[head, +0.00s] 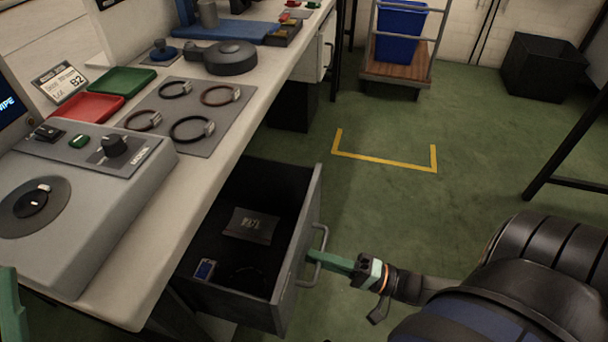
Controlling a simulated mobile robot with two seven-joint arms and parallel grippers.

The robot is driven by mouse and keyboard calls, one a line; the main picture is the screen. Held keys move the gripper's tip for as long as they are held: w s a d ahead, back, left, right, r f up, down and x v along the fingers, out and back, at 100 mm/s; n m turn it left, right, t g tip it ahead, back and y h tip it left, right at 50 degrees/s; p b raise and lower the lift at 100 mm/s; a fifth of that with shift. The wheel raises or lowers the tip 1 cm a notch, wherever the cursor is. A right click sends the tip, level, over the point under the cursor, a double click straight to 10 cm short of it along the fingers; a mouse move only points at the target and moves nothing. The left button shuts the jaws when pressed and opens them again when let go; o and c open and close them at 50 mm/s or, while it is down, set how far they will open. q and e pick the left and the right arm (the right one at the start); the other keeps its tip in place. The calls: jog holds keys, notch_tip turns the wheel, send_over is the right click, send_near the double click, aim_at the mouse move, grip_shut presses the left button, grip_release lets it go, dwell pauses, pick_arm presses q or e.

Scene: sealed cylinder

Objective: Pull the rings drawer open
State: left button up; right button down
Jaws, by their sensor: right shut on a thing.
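The drawer (302,250) under the workbench stands pulled out, its dark inside showing. A dark labelled packet (250,226), a small blue and white item (204,269) and a faint dark round shape lie in it. The drawer's grey bar handle (323,240) is on its front face. My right gripper (314,257) comes in from the right, with its green fingers shut on the handle. Only a green finger part of my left gripper (12,312) shows at the lower left edge, apart from the drawer; its jaw opening is hidden.
The bench top (240,125) carries a grey mat (212,138) with several rings, red and green trays, and a grey machine (85,200). A cart with a blue bin (400,32) and a black crate (540,68) stand behind. Green floor right of the drawer is clear.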

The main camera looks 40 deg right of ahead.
jog(key=shift+s+d, duration=0.15)
jog(key=shift+d, duration=0.05)
jog(key=c, duration=1.2)
grip_release()
jog(key=shift+o, duration=0.2)
jog(key=v, duration=1.2)
jog(key=shift+s, duration=0.2)
jog(key=shift+d, duration=0.15)
